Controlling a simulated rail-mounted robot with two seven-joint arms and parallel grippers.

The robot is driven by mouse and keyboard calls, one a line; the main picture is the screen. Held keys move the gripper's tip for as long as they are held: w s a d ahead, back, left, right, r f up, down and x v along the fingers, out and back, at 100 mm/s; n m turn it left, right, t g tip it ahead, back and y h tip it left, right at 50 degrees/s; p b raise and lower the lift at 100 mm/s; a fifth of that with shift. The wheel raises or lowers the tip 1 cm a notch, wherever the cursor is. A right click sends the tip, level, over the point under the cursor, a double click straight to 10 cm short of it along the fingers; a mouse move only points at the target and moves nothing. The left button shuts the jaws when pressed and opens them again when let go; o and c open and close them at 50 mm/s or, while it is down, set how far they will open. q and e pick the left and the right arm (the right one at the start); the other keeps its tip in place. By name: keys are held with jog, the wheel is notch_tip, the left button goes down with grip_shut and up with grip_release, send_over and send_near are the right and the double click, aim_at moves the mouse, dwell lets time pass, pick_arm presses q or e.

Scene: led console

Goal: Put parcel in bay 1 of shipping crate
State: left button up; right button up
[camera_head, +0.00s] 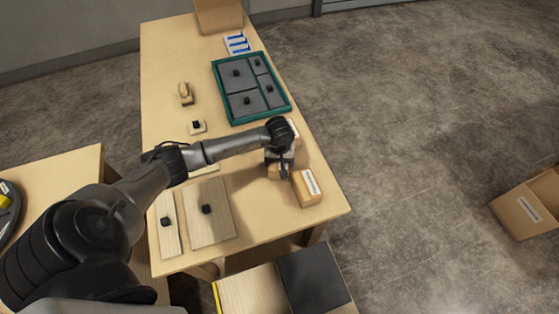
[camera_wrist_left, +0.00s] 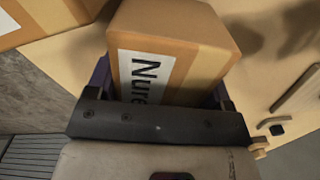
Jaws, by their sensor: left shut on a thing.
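My left gripper (camera_head: 280,165) is over the right side of the long wooden table, shut on a brown cardboard parcel (camera_head: 275,173). The left wrist view shows this parcel (camera_wrist_left: 185,45) between the two dark fingers, with a white label reading "Nure" and the rest hidden. In the head view the gripper covers much of it, and I cannot tell whether it touches the table. A second labelled parcel (camera_head: 307,188) lies just right of it. No container is clearly marked as the shipping crate or bay 1. My right gripper is not in view.
A teal-framed tray (camera_head: 287,112) with grey knobbed panels lies farther back. Knobbed wooden boards (camera_head: 207,228) lie at the near left. An open cardboard box (camera_head: 527,207) stands on the floor at right; another box (camera_head: 218,17) is at the far table end. A two-part pale and black surface (camera_head: 312,280) is in front.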

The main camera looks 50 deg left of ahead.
pick_arm(q)
jog(key=shift+f, duration=0.1)
jog(key=o, duration=0.6)
jog(key=shift+f, duration=0.1)
jog(key=o, duration=0.5)
